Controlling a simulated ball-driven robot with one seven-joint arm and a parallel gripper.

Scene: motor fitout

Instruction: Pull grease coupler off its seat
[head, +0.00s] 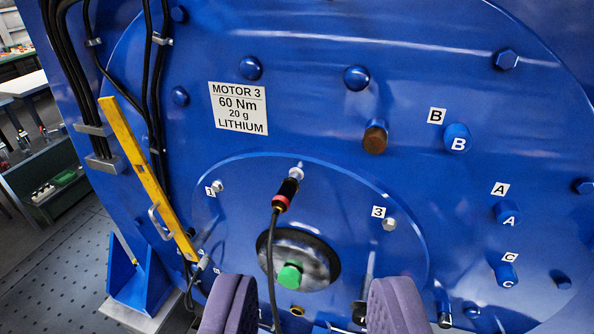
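The grease coupler (287,190), black with a red ring, sits on a small silver fitting (297,172) on the blue motor face. It tilts slightly, and a black hose (269,250) hangs from its lower end. The hose runs down past the dark central hub with a green centre (290,276). My gripper (312,283) shows as two purple-grey padded fingers at the bottom edge. The fingers are wide apart, with nothing gripped between them. They are lower in the picture than the coupler and apart from it. The hose passes through the view between them.
Bolt heads and caps labelled A, B and C (507,213) stick out at right. A brown-ended plug (375,138) protrudes above the hub. A yellow bar (147,180) and black cables (72,80) run along the left. A green cart (45,185) stands on the floor beyond.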

